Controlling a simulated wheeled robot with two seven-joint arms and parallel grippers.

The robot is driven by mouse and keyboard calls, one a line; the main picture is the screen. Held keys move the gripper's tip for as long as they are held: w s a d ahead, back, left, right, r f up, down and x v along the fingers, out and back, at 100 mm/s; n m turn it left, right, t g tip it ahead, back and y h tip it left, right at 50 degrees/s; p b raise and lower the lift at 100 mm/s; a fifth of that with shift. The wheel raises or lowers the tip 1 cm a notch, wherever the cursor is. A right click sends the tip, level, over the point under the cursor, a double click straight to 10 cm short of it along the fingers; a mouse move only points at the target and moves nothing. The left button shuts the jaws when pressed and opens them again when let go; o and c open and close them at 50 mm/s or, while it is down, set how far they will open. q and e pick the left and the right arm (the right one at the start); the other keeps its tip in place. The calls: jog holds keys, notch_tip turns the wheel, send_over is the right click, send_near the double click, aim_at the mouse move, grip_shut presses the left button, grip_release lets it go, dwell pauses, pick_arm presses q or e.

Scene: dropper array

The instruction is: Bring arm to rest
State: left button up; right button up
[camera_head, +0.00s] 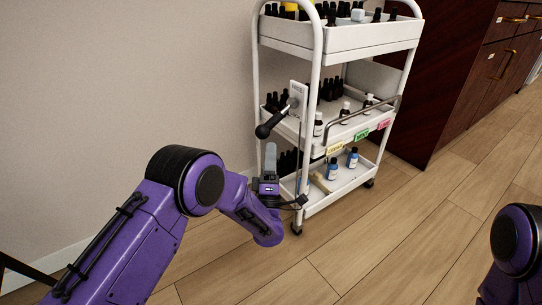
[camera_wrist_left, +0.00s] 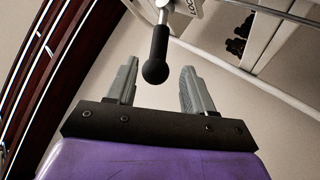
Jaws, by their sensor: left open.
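My left arm is purple and comes in from the left in the head view. Its gripper (camera_head: 270,160) is close to the left end of a white trolley. In the left wrist view the gripper (camera_wrist_left: 157,88) is open, with its two grey fingers apart and nothing between their tips. A black-knobbed lever (camera_head: 270,127) hangs from the trolley's side just above the gripper. In the left wrist view the black knob (camera_wrist_left: 156,58) appears beyond and between the fingers. Part of my right arm shows at the right edge, but its gripper is out of view.
The white trolley (camera_head: 340,42) has three shelves with dark bottles and several white-capped bottles. Yellow, green and pink labels (camera_head: 361,136) are on the middle shelf's front. A dark wood cabinet (camera_head: 452,80) stands right of it. The wooden floor (camera_head: 400,240) in front is clear.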

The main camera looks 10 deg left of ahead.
pick_arm(q)
jog(key=shift+v, duration=0.85)
jog(key=shift+h, duration=0.3)
